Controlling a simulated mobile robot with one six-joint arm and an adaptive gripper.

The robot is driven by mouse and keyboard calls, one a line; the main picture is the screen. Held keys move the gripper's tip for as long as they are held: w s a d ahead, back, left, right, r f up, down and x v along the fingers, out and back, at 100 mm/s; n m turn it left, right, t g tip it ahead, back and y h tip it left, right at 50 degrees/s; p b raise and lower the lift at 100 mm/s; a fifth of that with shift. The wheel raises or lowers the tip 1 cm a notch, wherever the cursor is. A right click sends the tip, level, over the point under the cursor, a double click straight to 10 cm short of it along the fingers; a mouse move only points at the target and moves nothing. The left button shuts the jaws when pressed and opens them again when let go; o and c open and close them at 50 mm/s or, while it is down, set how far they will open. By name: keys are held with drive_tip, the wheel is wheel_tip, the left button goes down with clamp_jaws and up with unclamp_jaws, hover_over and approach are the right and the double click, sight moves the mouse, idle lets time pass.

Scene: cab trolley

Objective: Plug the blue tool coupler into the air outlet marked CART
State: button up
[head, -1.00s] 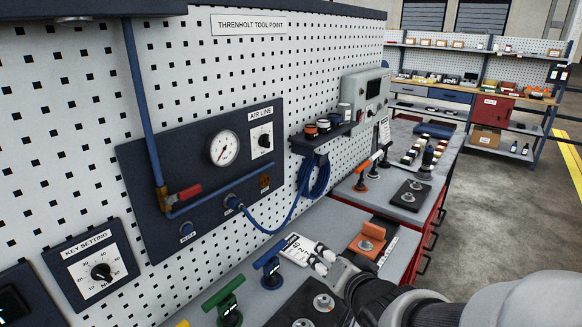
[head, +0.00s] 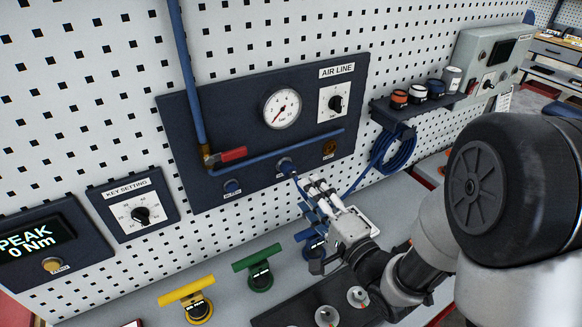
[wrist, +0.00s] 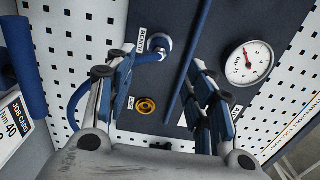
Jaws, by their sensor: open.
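The blue tool coupler (head: 285,165) sits in the middle outlet of the dark air panel, with its blue hose running right. In the wrist view the coupler (wrist: 160,46) is at the upper middle, beside a label that appears to read BENCH. A bare brass outlet (head: 329,149) is to its right on the panel. In the wrist view this outlet (wrist: 146,106) has a small label that looks like CART. My gripper (head: 312,188) is open and empty, in front of the panel just below and right of the coupler. Its fingers (wrist: 165,95) hide part of the hose.
A gauge (head: 282,108), blue pipe and red valve lever (head: 233,154) are above the outlets. Another blue fitting (head: 232,186) is at left. The coiled hose (head: 388,152) hangs at right under a shelf of jars. Coloured T-handles (head: 260,275) stand on the counter below.

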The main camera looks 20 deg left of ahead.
sight(295, 177)
drive_tip(key=shift+w+a, duration=0.1)
drive_tip(key=shift+x, duration=4.4)
clamp_jaws()
drive_tip(key=shift+b+v, duration=0.6)
drive_tip(key=shift+v, duration=2.4)
drive_tip(key=shift+w, duration=0.1)
